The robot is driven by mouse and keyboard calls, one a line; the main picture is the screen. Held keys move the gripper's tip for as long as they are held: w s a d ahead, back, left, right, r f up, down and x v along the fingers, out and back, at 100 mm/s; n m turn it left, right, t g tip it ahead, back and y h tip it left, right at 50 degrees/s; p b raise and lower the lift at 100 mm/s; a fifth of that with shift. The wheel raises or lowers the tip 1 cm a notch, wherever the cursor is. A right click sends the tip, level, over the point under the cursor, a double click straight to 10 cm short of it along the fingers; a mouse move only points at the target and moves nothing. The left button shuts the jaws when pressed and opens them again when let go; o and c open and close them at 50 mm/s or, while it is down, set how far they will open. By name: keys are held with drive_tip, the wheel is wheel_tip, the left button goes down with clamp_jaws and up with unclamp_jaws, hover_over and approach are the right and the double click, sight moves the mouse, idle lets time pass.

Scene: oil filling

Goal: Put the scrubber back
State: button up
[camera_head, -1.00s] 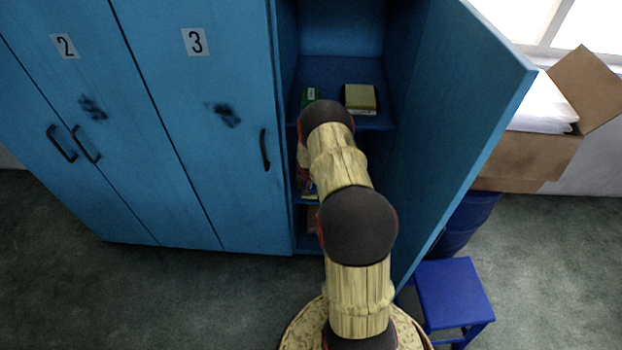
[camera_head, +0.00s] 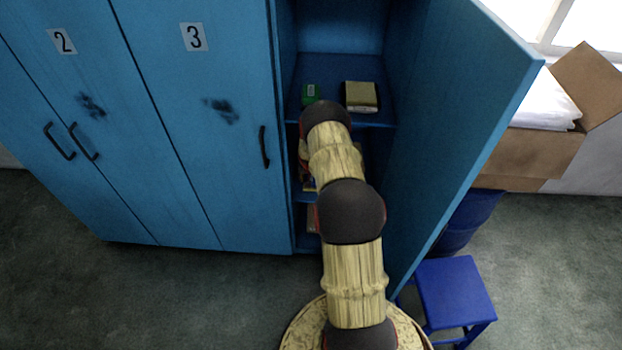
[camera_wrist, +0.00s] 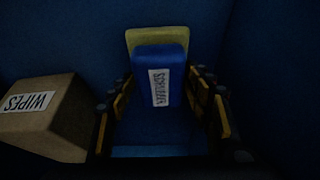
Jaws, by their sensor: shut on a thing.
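The scrubber (camera_wrist: 172,62) is a blue block with a white label reading SCRUBBER, and a yellow-green layer shows behind its top edge. In the wrist view it sits between the two fingers of my gripper (camera_wrist: 162,85), which is shut on it. Dark blue locker surfaces surround it, and I cannot tell whether it touches the surface beneath.
A brown box labelled WIPES (camera_wrist: 40,118) stands left of my gripper. The open door (camera_head: 465,130) bounds the right side. A blue stool (camera_head: 455,290) stands nearby.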

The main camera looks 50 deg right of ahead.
drive_tip(key=o, duration=1.1)
drive_tip(key=shift+r, duration=0.1)
drive_tip(key=shift+r, duration=0.4)
drive_tip(key=p+v, duration=0.3)
drive_tip(key=v, duration=0.8)
drive_tip(key=shift+s+a, duration=0.1)
drive_tip(key=shift+s, duration=0.05)
